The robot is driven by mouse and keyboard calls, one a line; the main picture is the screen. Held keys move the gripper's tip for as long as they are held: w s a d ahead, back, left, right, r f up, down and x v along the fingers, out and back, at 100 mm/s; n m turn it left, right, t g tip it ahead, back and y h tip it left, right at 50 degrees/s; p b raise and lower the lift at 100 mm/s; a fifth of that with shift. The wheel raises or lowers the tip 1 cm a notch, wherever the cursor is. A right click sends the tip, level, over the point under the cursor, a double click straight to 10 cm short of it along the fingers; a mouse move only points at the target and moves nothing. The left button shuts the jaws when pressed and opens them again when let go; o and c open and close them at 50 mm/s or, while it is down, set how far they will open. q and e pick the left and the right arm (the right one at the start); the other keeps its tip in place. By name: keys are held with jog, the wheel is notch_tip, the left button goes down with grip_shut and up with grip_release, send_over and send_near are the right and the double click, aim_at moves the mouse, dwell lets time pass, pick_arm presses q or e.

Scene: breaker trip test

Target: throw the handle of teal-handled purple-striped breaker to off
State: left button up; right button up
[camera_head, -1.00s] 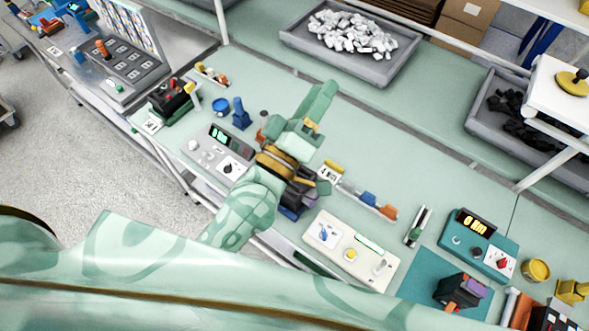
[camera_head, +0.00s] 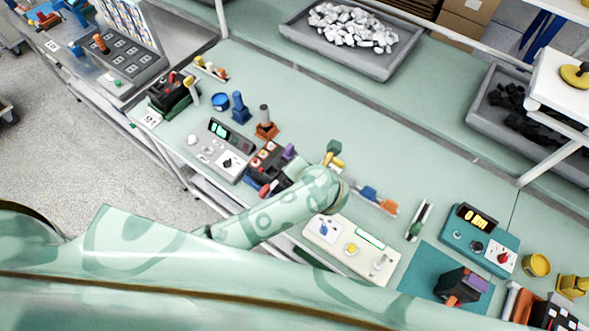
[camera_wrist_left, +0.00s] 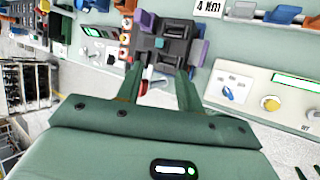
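A dark breaker (camera_wrist_left: 172,45) stands just ahead of my left gripper in the left wrist view, with a blue-purple block at its far left and a purple strip on its right side. A red piece and a pale bar show between the fingers. In the head view my forearm hides this gripper. My right gripper is in neither view.
Orange and red buttons (camera_wrist_left: 125,40) line the breaker's left. A cream panel (camera_head: 325,252) with a yellow button lies to its right, a grey meter (camera_head: 205,150) to its left. Another breaker (camera_head: 455,285) with orange and purple parts sits on a teal mat (camera_head: 420,270).

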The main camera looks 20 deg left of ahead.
pick_arm(q)
jog(key=b+x, duration=0.2)
jog(key=x, duration=0.9)
jog(key=shift+w+a+f, duration=0.15)
jog(key=shift+w+f, duration=0.15)
jog(key=shift+f, duration=0.05)
jog(key=shift+c, duration=0.4)
grip_shut()
